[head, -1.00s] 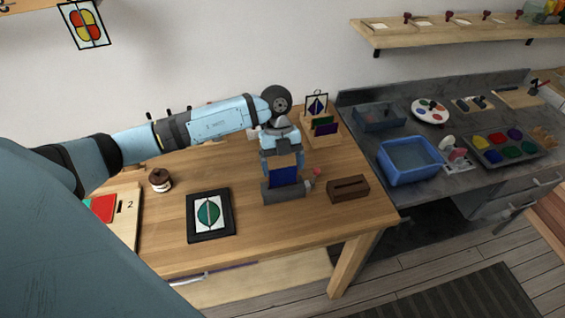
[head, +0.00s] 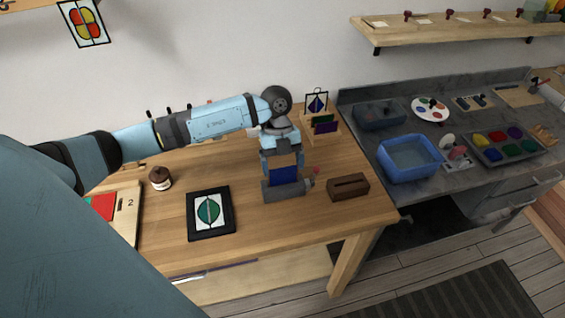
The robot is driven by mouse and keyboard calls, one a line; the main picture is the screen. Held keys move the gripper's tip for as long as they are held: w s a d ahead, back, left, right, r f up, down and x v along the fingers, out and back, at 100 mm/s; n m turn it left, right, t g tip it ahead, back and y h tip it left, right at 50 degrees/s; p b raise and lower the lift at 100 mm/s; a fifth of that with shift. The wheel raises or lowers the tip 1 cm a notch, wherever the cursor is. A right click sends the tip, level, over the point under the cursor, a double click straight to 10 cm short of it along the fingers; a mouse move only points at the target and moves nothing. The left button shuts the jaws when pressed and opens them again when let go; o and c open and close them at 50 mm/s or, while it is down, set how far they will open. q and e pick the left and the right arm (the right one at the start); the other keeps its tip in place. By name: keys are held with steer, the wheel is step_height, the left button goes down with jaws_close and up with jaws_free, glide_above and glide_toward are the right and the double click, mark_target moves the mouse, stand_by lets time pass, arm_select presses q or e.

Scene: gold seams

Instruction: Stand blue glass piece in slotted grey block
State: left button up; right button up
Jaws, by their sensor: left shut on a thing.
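The blue glass piece (head: 284,174) is upright at the slotted grey block (head: 284,190), its lower edge at the block's top. I cannot tell how deep it sits in the slot. My left gripper (head: 282,163) is above the block, pointing down, shut on the upper part of the blue glass piece. The grey block stands on the wooden table (head: 170,225). My right gripper is not in view.
A brown slotted block (head: 348,187) stands right of the grey block. A black-framed picture (head: 210,213) lies to the left, with a small brown jar (head: 160,178) behind it. A wooden rack (head: 322,132) with glass pieces is behind. A blue basin (head: 410,160) is on the grey counter.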

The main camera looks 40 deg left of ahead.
arm_select(q)
steer(key=shift+f+b, duration=0.6)
steer(key=shift+f, duration=0.6)
steer(key=shift+p, duration=0.35)
stand_by(0.9)
stand_by(0.3)
steer(key=o, duration=0.8)
steer(key=shift+c, duration=0.2)
steer(key=shift+r, duration=0.1)
step_height(320, 180, up, 7)
steer(key=p, duration=0.5)
steer(key=shift+p, duration=0.35)
